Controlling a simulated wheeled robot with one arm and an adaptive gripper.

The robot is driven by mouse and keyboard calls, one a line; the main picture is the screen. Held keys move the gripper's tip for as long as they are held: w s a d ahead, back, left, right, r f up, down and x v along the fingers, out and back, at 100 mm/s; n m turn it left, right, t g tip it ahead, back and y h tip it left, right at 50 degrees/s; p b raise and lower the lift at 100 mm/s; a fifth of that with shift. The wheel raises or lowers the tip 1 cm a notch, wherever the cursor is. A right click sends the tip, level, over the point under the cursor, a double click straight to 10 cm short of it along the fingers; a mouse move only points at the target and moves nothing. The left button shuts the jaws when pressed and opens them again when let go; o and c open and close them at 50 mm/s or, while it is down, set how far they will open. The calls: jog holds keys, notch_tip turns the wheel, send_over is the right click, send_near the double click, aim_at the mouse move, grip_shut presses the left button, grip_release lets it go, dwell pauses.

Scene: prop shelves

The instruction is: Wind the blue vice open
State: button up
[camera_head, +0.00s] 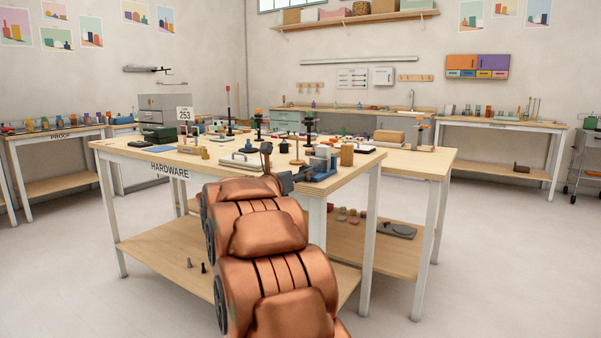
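My copper-coloured arm reaches up from the bottom of the view to the front edge of the table marked HARDWARE. My dark gripper (291,181) is at its far end, small and partly merged with the things behind it, so I cannot tell whether its fingers are open or shut. A small blue-grey thing that looks like the blue vice (322,164) is at the table's front right, just right of my gripper. Its jaws and handle are too small to make out. I cannot tell whether my gripper touches it.
Open floor (500,260) lies at the right.

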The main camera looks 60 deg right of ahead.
jog(key=w+a+r+n+t+y+p, duration=0.2)
jog(key=w+a+r+n+t+p, duration=0.1)
jog(key=a, duration=0.5)
jog(key=w+a+r+n+t+y+p, duration=0.3)
jog(key=w+a+n+t+p, duration=0.1)
jog(key=w+a+n, duration=0.3)
jog(key=w+a+r+n+t+y+p, duration=0.3)
jog(key=w+a+n+t+p, duration=0.1)
jog(key=a+n, duration=0.4)
jog(key=shift+w+a+r+t, duration=0.3)
jog(key=shift+w+a+t, duration=0.5)
jog(key=shift+a, duration=0.6)
jog(key=shift+n, duration=0.3)
